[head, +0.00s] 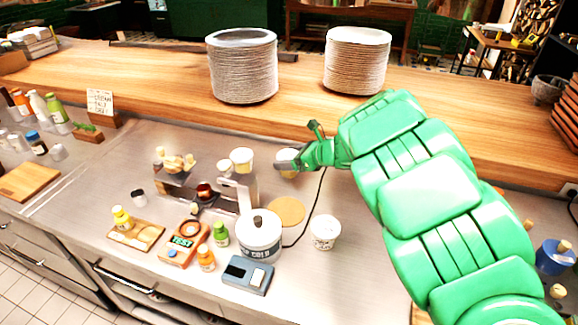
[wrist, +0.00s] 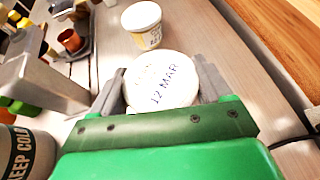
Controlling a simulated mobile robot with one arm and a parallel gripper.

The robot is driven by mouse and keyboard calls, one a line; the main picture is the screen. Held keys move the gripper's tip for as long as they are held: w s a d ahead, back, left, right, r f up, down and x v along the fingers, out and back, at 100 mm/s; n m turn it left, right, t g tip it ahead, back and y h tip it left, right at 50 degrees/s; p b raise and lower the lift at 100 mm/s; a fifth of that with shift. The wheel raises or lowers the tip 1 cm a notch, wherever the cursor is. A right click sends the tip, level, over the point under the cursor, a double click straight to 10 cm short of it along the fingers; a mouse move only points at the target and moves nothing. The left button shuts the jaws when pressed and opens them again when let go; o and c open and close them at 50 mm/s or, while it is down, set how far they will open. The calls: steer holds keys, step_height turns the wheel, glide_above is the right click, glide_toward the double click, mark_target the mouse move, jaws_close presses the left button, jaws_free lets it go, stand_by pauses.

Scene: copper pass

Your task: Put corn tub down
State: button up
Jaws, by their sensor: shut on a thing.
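My gripper (head: 292,160) reaches over the steel counter near the wooden ledge. In the wrist view my gripper (wrist: 161,80) is shut on a white lidded tub (wrist: 160,82), one finger on each side. Its lid reads "12 MAR" under a faint yellow word that I cannot read clearly. In the head view this tub (head: 287,153) is mostly hidden behind the gripper. Whether its base touches a surface cannot be told. A similar tub with a yellow label (wrist: 146,39) stands just beyond it; it also shows in the head view (head: 242,163), to the left.
A "KEEP COLD" container (head: 259,243), a round tan mat (head: 287,211) and another white tub (head: 324,235) are on the counter in front. A steel stand (head: 240,188) is to the left. Two plate stacks (head: 243,75) (head: 357,65) stand on the wooden ledge (head: 300,101).

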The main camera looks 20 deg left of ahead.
steer(key=shift+w+a+f, duration=0.1)
steer(key=shift+w+f, duration=0.05)
steer(key=shift+f, duration=1.55)
steer(key=shift+f, duration=0.1)
steer(key=o, duration=1.1)
steer(key=v, duration=1.2)
